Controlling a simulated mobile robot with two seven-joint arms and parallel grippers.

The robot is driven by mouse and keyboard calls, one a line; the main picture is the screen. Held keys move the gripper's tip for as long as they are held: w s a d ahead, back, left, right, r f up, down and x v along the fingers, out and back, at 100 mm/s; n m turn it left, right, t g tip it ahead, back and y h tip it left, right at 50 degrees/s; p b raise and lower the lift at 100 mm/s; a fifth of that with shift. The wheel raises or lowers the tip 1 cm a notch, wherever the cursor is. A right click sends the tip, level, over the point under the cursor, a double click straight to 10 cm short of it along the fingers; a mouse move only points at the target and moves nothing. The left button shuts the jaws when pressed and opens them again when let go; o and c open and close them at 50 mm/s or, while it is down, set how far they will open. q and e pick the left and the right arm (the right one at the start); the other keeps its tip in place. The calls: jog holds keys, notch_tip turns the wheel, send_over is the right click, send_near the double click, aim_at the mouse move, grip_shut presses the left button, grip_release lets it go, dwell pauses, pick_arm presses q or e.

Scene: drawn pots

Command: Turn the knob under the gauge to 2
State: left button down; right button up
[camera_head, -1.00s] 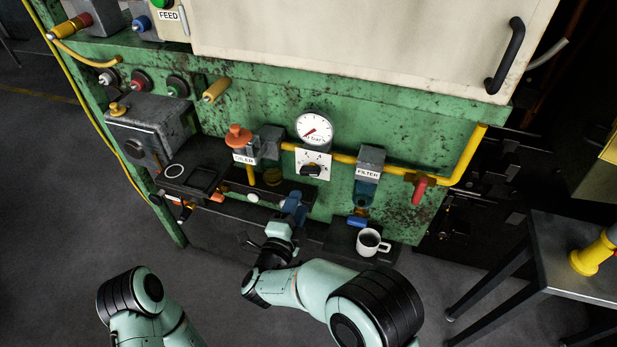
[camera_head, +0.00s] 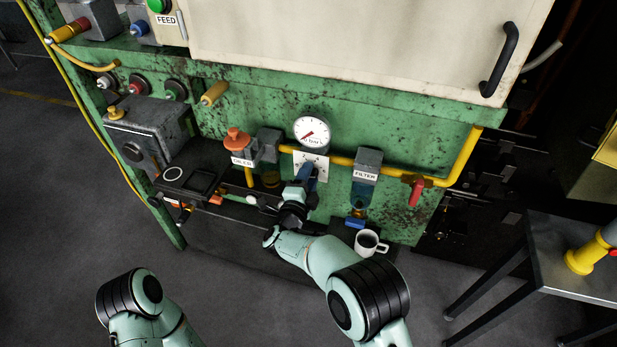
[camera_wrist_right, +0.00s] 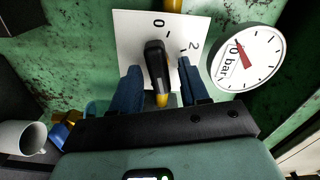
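The gauge (camera_head: 311,132) is a round white dial with a red needle. It also shows in the right wrist view (camera_wrist_right: 247,58). Beside it there is a white plate (camera_wrist_right: 130,35) with a 0 and a 2 readable. My right gripper (camera_wrist_right: 160,85) is open, one blue finger on each side of the knob, with a gap visible on the right side. In the head view, my right gripper (camera_head: 306,176) hides the knob. My left gripper is out of view.
A yellow pipe (camera_head: 341,160) runs behind the plate to the filter (camera_head: 366,170) and red valve handle (camera_head: 417,191). The oiler (camera_head: 238,147) is left of the plate. A white mug (camera_head: 367,243) stands near my right forearm. A dark table (camera_head: 570,265) is at right.

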grip_shut()
jog(key=n+p, duration=0.2)
jog(key=n, duration=0.4)
jog(key=n+p, duration=0.3)
jog(key=n, duration=0.4)
jog(key=r+n+p, duration=0.1)
jog(key=n+p, duration=0.2)
jog(key=n, duration=0.3)
jog(key=shift+w+a+n, duration=0.15)
jog(key=shift+a+n, duration=0.25)
dwell(0.5)
jog(key=shift+o, duration=0.6)
grip_release()
jog(key=shift+o, duration=0.3)
jog(key=shift+w+f, duration=0.1)
jog(key=shift+f, duration=0.05)
